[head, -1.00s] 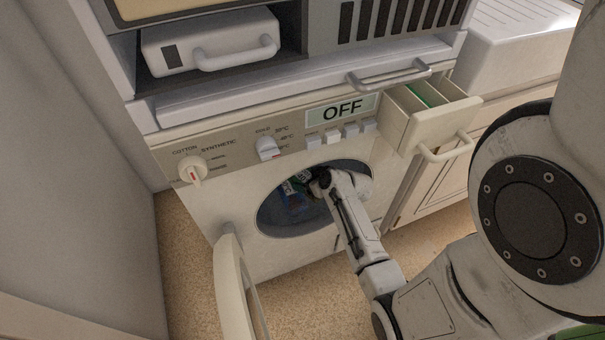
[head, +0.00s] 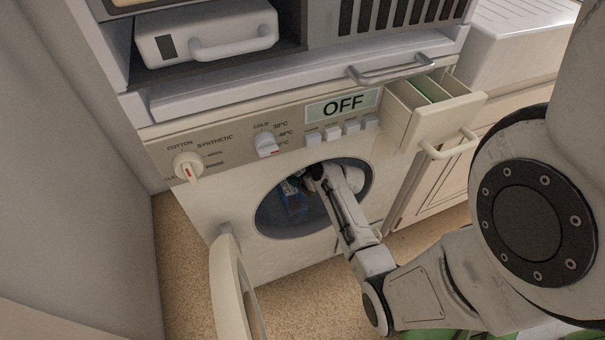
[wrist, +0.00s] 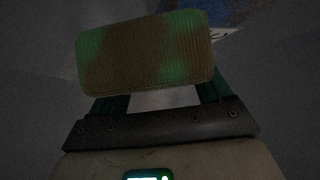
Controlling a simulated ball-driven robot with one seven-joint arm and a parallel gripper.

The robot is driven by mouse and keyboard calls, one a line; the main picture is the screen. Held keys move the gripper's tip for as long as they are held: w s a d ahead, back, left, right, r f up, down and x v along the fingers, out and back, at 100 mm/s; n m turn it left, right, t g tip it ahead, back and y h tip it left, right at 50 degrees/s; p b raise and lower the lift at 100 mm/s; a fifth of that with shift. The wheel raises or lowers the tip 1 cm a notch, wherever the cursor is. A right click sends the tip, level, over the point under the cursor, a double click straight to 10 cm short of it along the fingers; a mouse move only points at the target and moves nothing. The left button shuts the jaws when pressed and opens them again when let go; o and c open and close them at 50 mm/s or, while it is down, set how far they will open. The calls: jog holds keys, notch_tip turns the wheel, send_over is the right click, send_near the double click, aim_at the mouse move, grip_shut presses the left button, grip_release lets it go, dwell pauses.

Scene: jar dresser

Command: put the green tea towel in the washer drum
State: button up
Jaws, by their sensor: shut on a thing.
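The washer (head: 300,262) stands with its round door (head: 234,285) swung open to the left. The arm reaches through the opening, so my gripper (head: 312,178) is at or inside the dark drum (head: 275,222). In the wrist view my gripper (wrist: 165,98) is shut on a folded, ribbed cloth with green and brown patches, which I take for the green tea towel (wrist: 145,55). The towel lies across the fingertips. Grey drum wall surrounds it, and whether it touches the wall is unclear. In the head view the arm hides most of the towel.
A blue and red item (head: 293,207) lies in the drum left of my gripper; blue also shows in the wrist view. A small drawer (head: 437,118) with something green inside stands open at upper right, above the arm.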

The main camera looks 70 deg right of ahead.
jog(key=shift+f, duration=0.3)
jog(key=o, duration=1.1)
jog(key=shift+r, duration=0.1)
